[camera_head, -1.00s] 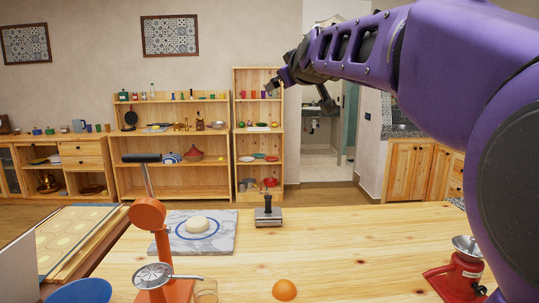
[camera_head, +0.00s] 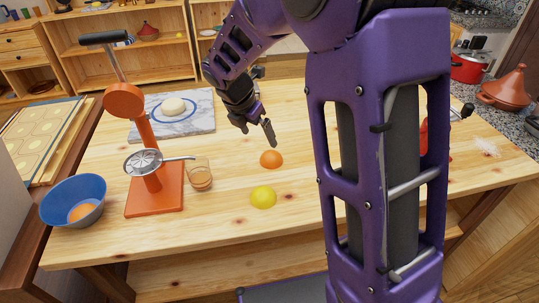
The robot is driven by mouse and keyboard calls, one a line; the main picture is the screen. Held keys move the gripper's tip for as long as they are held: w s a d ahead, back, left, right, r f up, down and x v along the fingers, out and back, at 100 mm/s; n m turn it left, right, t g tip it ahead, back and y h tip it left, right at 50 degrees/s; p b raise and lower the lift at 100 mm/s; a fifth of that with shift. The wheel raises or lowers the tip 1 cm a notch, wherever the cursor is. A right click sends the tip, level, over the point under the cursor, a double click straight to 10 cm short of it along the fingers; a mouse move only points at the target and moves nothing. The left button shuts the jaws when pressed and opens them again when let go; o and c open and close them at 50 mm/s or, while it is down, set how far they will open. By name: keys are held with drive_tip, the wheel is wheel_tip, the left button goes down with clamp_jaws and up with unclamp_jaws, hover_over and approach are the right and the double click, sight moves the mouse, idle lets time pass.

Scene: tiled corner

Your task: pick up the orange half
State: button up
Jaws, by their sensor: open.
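An orange half (camera_head: 271,159) lies on the wooden table, dome side up, just behind a yellow citrus half (camera_head: 263,197). My gripper (camera_head: 258,133) is open and points down, above and slightly left of and behind the orange half in the picture. Nothing shows between its fingers, and I see a gap between it and the fruit. Another orange piece (camera_head: 83,212) lies in a blue bowl (camera_head: 62,191) at the left. My arm hides the table's middle right.
An orange citrus press (camera_head: 152,170) stands on the left with a small glass (camera_head: 200,180) beside it. Behind them, a marble board (camera_head: 190,123) holds a pale dough ball (camera_head: 173,105). The wooden table (camera_head: 230,235) is bare at the front.

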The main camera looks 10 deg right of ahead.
approach(269, 155)
drive_tip(key=x, duration=0.4)
drive_tip(key=shift+s+a+f, duration=0.1)
drive_tip(key=shift+s+f, duration=0.25)
drive_tip(key=shift+w+b+x, duration=0.2)
drive_tip(key=shift+x, duration=1.15)
drive_tip(key=shift+w+b+x, duration=0.15)
drive_tip(key=shift+x, duration=1.25)
drive_tip(key=shift+r, duration=0.15)
drive_tip(key=c, duration=1.2)
drive_tip(key=shift+o, duration=0.2)
drive_tip(key=shift+r, duration=0.1)
